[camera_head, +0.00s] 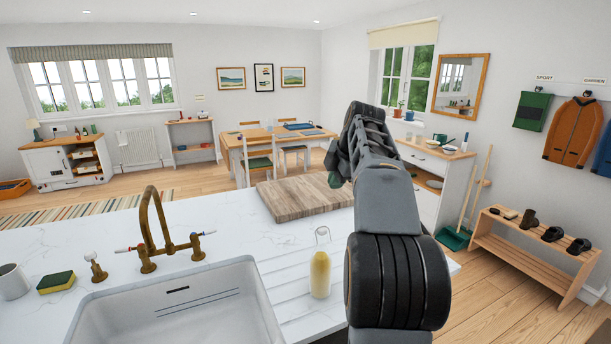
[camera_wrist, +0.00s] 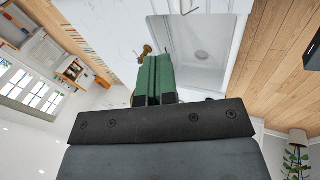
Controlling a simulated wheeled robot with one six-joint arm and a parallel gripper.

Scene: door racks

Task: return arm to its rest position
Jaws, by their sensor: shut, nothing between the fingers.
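My arm rises over the counter at the right of the sink in the head view. Its end, my gripper (camera_head: 335,180), hangs near the right part of the wooden board, with only a little of its green fingers showing beside the arm. In the wrist view the green fingers of my gripper (camera_wrist: 154,62) are together with nothing between them. They point toward the sink and the brass tap.
The white counter holds the sink (camera_head: 180,310), a brass tap (camera_head: 155,235), a yellow bottle (camera_head: 320,274), a sponge (camera_head: 56,282), a mug (camera_head: 13,282) and a wooden board (camera_head: 300,198). A shoe rack (camera_head: 530,245) stands on the right.

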